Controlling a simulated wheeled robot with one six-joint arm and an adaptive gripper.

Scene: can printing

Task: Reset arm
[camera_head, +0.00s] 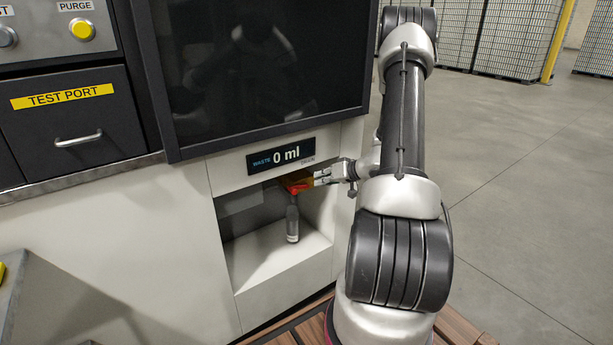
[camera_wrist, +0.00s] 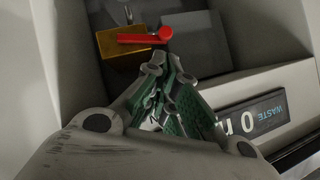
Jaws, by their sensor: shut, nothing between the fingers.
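My arm reaches from the right to the waste recess of the machine. My gripper (camera_head: 318,178) is shut and empty at the recess opening, close to the red valve handle (camera_head: 297,189). In the wrist view my gripper (camera_wrist: 157,72) has its fingertips together just beside the end of the red handle (camera_wrist: 145,38); I cannot tell whether they touch it. The handle sits on a brass-coloured valve body (camera_wrist: 125,62). Below the valve in the head view a grey spout or bottle-like piece (camera_head: 292,222) stands in the recess.
The display (camera_head: 283,155) above the recess reads "WASTE 0 ml". A large dark screen (camera_head: 260,70) overhangs it. The test port drawer (camera_head: 75,125) and a yellow purge button (camera_head: 80,30) are at left. Open floor (camera_head: 530,200) lies to the right, with stacked can pallets (camera_head: 510,35) behind.

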